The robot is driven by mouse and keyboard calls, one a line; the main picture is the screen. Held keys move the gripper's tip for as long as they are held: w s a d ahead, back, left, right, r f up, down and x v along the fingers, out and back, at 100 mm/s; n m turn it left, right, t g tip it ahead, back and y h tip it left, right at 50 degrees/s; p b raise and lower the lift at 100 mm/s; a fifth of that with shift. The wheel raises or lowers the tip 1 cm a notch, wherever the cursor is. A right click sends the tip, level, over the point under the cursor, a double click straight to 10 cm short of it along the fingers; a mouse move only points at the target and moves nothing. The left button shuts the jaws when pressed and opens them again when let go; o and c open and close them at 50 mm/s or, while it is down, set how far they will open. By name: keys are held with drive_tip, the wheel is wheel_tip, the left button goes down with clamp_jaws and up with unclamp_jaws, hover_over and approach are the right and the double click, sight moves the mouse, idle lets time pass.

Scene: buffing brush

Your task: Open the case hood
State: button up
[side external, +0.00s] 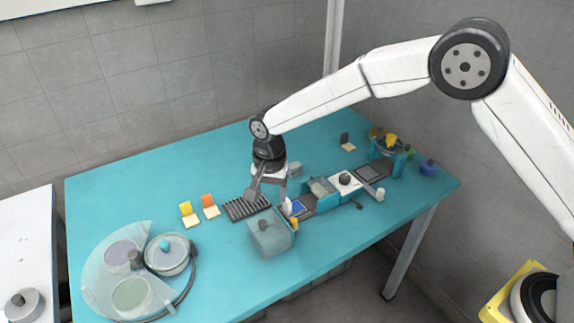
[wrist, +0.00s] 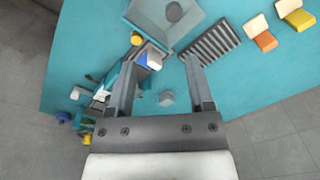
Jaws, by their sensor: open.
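The case appears to be the grey, see-through box with a hood (side external: 269,238) and a dark round knob (side external: 263,226), near the table's front edge in the side view. The hood looks down over it. In the wrist view the hood (wrist: 150,12) shows at the top, with its knob (wrist: 175,11), partly cut off by the frame. My gripper (side external: 269,192) is open and empty, pointing down behind the case and apart from it. In the wrist view its fingers (wrist: 161,62) hang over bare table, between the ribbed rack and a blue-and-white piece.
A dark ribbed rack (side external: 247,208) lies left of the case. A blue-and-white piece (side external: 298,207) and a yellow knob (side external: 294,223) sit at its right. Orange (side external: 208,201) and yellow (side external: 186,209) pieces stand left.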

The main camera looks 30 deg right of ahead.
sight(262, 222)
drive_tip(key=shift+w+a+f+m, duration=0.2)
drive_tip(key=shift+a+f, duration=0.1)
drive_tip(key=shift+a, duration=0.3)
drive_tip(key=shift+w+a+f+m, duration=0.1)
drive_tip(key=shift+a+f+m, duration=0.15)
drive_tip(key=shift+a, duration=0.3)
drive_tip(key=shift+f, duration=0.1)
drive_tip(key=shift+f, duration=3.8)
drive_tip(key=shift+c, duration=0.2)
clamp_jaws()
